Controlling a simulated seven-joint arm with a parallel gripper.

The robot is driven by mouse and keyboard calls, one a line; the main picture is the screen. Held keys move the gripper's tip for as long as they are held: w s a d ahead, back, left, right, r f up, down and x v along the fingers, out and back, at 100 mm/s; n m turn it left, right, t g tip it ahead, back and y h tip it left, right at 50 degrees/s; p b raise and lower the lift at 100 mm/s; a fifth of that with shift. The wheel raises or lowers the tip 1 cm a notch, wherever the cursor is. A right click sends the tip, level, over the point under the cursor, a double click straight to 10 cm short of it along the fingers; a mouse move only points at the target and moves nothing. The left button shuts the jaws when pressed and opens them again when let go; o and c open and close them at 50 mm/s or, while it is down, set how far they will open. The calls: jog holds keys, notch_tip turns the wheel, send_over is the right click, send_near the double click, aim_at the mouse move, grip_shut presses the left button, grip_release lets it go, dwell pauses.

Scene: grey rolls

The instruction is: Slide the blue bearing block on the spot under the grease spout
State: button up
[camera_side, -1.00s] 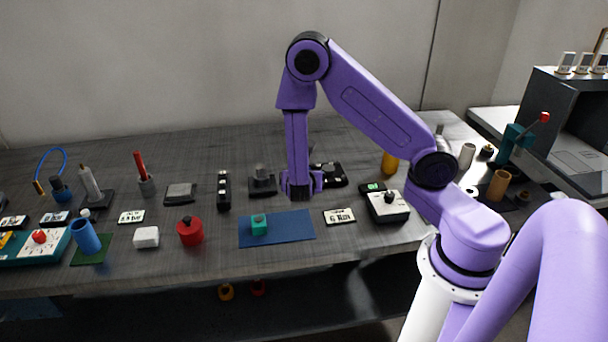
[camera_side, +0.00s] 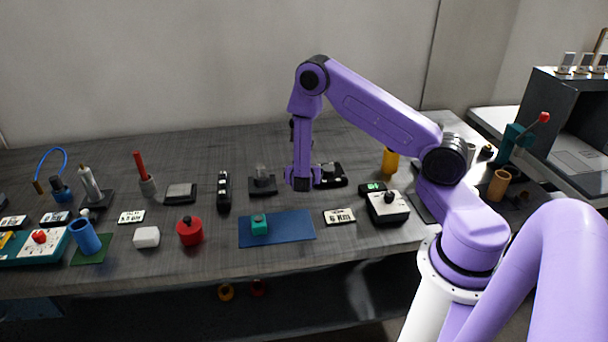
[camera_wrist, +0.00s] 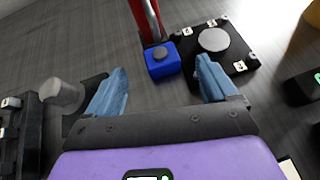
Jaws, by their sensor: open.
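The blue bearing block (camera_wrist: 163,62), with a dark round top, stands on the grey bench in the wrist view, ahead of my fingertips and between their lines. My gripper (camera_wrist: 160,84) is open, its two pale blue fingers spread wide with nothing between them. A red and silver upright (camera_wrist: 146,18) rises right behind the block; I cannot tell whether it is the grease spout. A black plate with a grey disc (camera_wrist: 213,40) is just right of the block. In the side view my gripper (camera_side: 303,180) hangs low over the bench and hides the block.
A black fixture with a grey cylinder (camera_wrist: 66,92) is close left of my fingers; it also shows in the side view (camera_side: 262,181). A teal block (camera_side: 259,224) sits on a blue mat (camera_side: 290,227) in front.

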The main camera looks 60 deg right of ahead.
jog(key=shift+x, duration=2.4)
jog(key=shift+s, duration=0.1)
jog(key=c, duration=1.5)
jog(key=shift+r, duration=0.1)
